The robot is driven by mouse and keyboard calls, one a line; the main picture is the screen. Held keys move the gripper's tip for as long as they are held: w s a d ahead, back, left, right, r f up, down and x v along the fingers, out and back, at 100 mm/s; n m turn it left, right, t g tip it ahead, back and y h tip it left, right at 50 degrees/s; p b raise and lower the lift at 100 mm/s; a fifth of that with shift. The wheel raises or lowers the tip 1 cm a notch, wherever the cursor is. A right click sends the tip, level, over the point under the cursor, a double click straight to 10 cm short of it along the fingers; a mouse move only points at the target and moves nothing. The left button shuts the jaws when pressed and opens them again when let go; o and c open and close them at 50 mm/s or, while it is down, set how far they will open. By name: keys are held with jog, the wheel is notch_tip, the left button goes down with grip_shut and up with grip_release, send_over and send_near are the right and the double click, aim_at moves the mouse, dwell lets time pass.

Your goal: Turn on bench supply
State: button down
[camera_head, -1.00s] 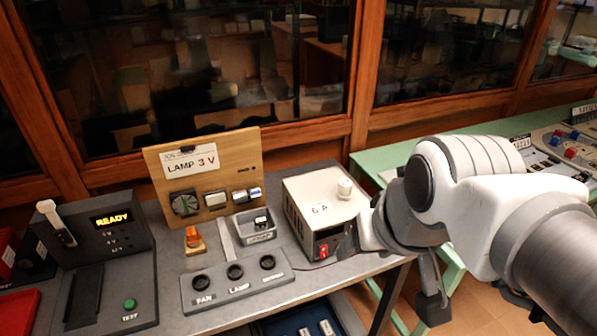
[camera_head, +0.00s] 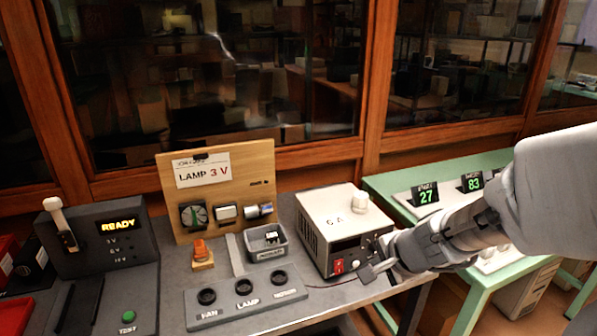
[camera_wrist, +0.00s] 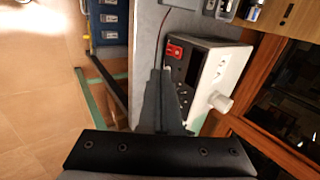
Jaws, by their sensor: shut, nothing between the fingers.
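The bench supply (camera_head: 345,215) is a pale box with a dark front panel, a white knob (camera_head: 360,201) on top and a red rocker switch (camera_head: 338,265) at the panel's lower left. The switch position is too small to read, and the panel display looks dark. My gripper (camera_head: 370,272) is shut and empty in front of the panel, right of the red switch. In the wrist view, the closed fingers (camera_wrist: 160,78) point toward the panel's edge, with the red switch (camera_wrist: 174,51) just beyond their tips. I cannot tell whether they touch the supply.
A wooden board (camera_head: 225,185) marked LAMP 3 V stands behind a grey socket strip (camera_head: 246,295) and a small grey bin (camera_head: 266,246). A dark test unit (camera_head: 105,240) showing READY is at left. A green table (camera_head: 480,285) with displays is at right. Glass cabinets stand behind.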

aim_at(339, 266)
jog(key=shift+w+d+f, duration=0.1)
jog(key=shift+d+f, duration=0.15)
jog(key=shift+f, duration=0.1)
jog(key=b+x, duration=0.4)
jog(key=x, duration=0.5)
jog(key=shift+f+b, duration=0.4)
jog(key=w, duration=0.2)
jog(key=w+a+f, duration=0.1)
jog(key=shift+w+a+f, duration=0.15)
jog(key=shift+w+f, duration=0.1)
jog(key=shift+w, duration=0.35)
jog(key=shift+f, duration=0.1)
